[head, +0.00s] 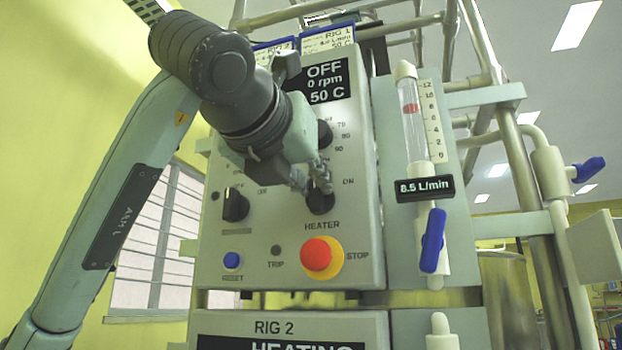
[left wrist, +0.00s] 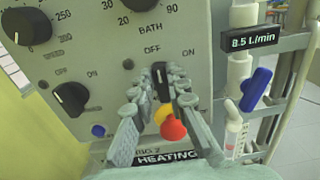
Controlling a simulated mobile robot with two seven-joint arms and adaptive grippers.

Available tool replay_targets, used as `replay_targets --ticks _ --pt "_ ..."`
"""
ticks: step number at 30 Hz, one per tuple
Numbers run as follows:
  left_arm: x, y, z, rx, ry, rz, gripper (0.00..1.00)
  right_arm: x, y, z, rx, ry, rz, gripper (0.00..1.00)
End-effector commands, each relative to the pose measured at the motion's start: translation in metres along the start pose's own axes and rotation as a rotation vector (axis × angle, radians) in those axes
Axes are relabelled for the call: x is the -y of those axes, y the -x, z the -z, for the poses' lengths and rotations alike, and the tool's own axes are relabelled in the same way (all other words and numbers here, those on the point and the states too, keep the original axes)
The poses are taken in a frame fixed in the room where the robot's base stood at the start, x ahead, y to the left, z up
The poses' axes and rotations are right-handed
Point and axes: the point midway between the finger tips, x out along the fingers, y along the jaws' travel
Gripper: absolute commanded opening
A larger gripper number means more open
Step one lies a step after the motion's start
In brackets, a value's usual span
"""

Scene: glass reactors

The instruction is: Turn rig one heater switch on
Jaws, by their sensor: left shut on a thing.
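The rig one control panel (head: 290,240) is a pale grey box. Its heater switch (head: 320,203) is a black knob above the word HEATER, partly hidden by my left gripper (head: 312,182). In the left wrist view, the heater switch (left wrist: 160,78) sits between the fingers of my left gripper (left wrist: 162,84), which is shut on it. OFF is printed above the knob and ON to its upper right. The knob looks roughly upright, nearer OFF. The panel's display (head: 325,82) reads OFF, 0 rpm, 50 C. My right gripper is not in view.
A red stop button on a yellow base (head: 322,258) is just below the heater switch. Another black knob (head: 235,204) and a blue reset button (head: 232,260) are at left. A flow meter (head: 413,120) with a blue valve handle (head: 433,241) stands at right.

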Motion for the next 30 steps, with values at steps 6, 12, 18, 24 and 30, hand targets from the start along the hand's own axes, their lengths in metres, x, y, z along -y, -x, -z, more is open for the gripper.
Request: replay_targets --ticks 6,12,18,24,30 --pt "0.000 0.000 0.000 0.002 -0.020 -0.001 0.00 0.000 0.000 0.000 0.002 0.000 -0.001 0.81" --pt "0.000 0.001 0.000 0.003 -0.100 -0.003 0.00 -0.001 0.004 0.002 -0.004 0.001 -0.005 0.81" --pt "0.001 0.001 0.000 0.004 -0.253 -0.006 0.00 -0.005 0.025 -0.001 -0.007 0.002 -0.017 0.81" --pt "0.004 0.001 0.001 0.005 -0.441 -0.005 0.00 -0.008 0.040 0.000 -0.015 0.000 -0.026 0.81" --pt "0.007 0.001 0.002 0.004 -0.631 -0.004 0.00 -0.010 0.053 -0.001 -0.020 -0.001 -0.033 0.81"
